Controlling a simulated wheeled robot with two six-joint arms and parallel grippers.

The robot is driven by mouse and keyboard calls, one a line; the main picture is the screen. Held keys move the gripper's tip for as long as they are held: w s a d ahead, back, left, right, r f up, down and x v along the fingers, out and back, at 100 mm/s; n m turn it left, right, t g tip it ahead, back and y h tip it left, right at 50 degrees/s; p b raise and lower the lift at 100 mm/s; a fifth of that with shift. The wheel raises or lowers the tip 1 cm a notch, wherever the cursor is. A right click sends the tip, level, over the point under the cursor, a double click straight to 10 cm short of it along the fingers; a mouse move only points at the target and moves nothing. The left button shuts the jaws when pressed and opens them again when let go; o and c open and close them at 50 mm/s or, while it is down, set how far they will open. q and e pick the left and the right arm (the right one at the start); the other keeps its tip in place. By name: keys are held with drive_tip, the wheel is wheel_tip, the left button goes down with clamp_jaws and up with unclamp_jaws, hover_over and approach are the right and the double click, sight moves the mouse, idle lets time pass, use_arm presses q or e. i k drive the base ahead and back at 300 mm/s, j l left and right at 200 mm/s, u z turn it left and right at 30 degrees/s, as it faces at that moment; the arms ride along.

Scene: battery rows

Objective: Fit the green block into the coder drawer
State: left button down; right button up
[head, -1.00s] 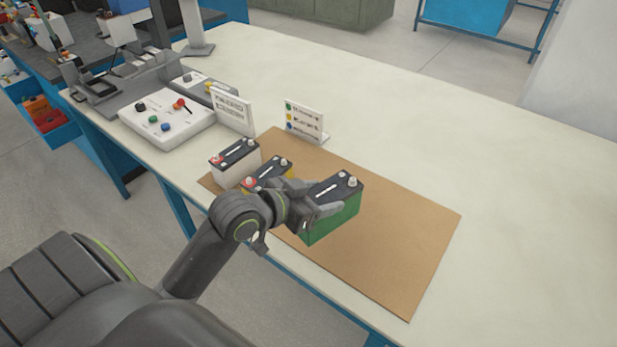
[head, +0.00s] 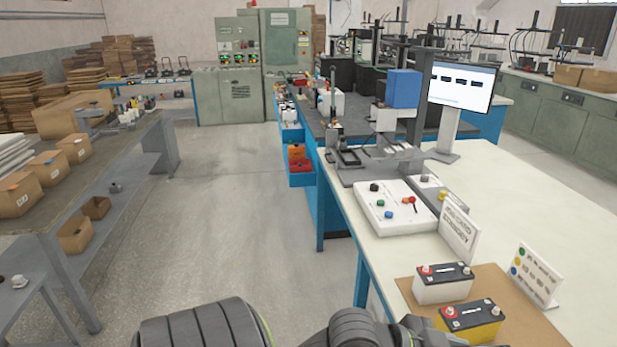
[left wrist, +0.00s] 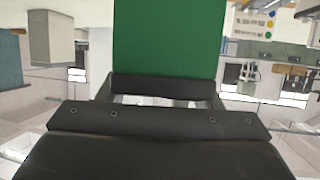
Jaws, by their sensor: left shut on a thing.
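The green block (left wrist: 165,40), a green battery in the earlier head view, fills the upper middle of the left wrist view. My left gripper (left wrist: 165,88) is shut on it, and the block hides most of the fingers. In the head view the block is out of frame, and only my dark arm links show at the bottom edge. A grey machine with a flat open bed (head: 385,162) stands at the bench's far left end, behind a white button panel (head: 395,208). I cannot tell which part is the coder drawer. My right gripper is not in view.
A white battery (head: 443,288) and a yellow battery (head: 470,330) stand on a brown mat (head: 520,318). Two white signs stand near them, one with coloured dots (head: 535,275). A monitor (head: 461,87) stands behind. Open floor (head: 240,210) lies left of the bench.

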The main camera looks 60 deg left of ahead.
sight(349, 159)
drive_tip(key=u, duration=1.85)
